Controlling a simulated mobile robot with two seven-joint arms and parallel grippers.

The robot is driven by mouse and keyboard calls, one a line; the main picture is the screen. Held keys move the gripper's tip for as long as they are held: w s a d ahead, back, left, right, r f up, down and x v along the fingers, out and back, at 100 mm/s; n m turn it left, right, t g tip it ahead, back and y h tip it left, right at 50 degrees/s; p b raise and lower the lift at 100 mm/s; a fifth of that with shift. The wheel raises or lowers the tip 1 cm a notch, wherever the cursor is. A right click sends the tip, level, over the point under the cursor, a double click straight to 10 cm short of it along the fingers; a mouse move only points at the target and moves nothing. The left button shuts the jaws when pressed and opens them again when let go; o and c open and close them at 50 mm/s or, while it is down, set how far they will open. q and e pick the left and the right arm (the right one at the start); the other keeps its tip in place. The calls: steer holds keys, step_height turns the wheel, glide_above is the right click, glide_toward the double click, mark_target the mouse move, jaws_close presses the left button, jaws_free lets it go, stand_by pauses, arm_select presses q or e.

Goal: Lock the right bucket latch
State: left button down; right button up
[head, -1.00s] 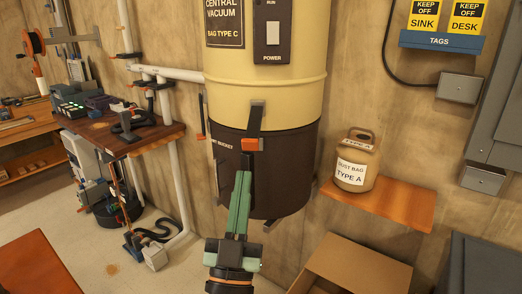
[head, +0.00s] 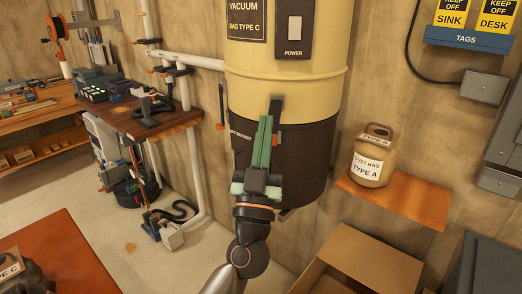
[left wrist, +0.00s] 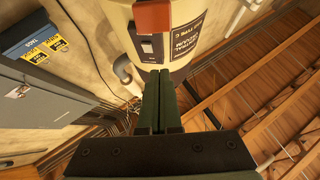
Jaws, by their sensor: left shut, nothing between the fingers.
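The vacuum's dark brown bucket (head: 310,160) sits under the cream canister (head: 290,85). A dark latch strap (head: 276,106) crosses the seam on its near side; my left gripper hides the lower part in the head view. In the left wrist view, the latch's orange-red handle (left wrist: 153,16) shows beyond the fingertips. My left gripper (head: 265,120) is shut and empty, its fingers pointing up in front of the latch. The left wrist view shows the two green fingers (left wrist: 160,74) pressed together. I cannot tell whether they touch the latch. My right gripper is not in view.
A wooden shelf (head: 405,200) with a dust bag jug (head: 373,155) stands right of the bucket. An open cardboard box (head: 365,258) is below it. A workbench (head: 150,122) is on the left. A reddish table (head: 60,255) is at the lower left.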

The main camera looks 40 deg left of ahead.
arm_select(q)
steer(key=f+b, duration=0.1)
steer(key=w+f+b, duration=0.1)
steer(key=f+b, duration=0.1)
steer(key=shift+w+a+f, duration=0.25)
steer(key=shift+w+a, duration=0.1)
steer(key=shift+a, duration=0.05)
